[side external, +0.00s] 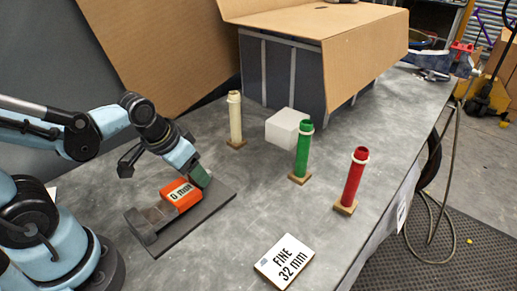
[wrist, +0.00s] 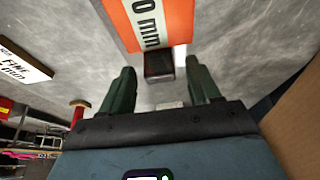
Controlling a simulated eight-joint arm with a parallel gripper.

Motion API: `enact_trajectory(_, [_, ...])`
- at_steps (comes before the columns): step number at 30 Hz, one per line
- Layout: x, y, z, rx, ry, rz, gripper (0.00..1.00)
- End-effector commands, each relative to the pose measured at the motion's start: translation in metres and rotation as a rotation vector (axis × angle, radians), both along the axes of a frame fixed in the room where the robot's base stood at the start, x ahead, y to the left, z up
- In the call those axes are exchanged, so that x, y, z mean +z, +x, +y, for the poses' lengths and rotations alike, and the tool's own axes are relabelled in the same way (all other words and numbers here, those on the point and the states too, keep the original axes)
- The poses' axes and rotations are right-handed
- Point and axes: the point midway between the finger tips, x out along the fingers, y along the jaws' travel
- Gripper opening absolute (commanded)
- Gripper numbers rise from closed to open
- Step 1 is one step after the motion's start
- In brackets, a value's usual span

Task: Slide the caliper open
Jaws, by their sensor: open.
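The caliper lies on the grey table, with a dark flat base (side external: 212,219), a grey jaw block (side external: 146,222) and an orange slider (side external: 181,195) labelled "0 mm". The orange slider (wrist: 172,20) also shows at the top of the wrist view, with a dark block (wrist: 158,64) attached at its edge. My gripper (side external: 200,178) is low at the slider's far right end. In the wrist view my gripper (wrist: 160,72) is open, its two green fingers on either side of the dark block. Gaps show beside the block. In the side view the fingers hide the block.
A white card (side external: 285,262) reading "FINE 32 mm" lies at the front. Cream (side external: 235,120), green (side external: 302,152) and red (side external: 353,180) posts stand on small bases to the right. A white cube (side external: 286,128) and a cardboard-topped booth (side external: 365,55) stand behind.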

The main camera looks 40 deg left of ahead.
Motion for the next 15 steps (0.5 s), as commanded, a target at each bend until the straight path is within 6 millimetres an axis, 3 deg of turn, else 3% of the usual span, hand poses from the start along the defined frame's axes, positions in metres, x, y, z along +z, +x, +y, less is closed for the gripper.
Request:
enact_trajectory(2, [0.0001,0.0,0.0,0.0,0.0,0.0,0.6])
enact_trajectory(12, [0.0002,0.0,0.0,0.0,0.0,0.0,0.08])
enact_trajectory(15, [0.0002,0.0,0.0001,0.0,0.0,0.0,0.0])
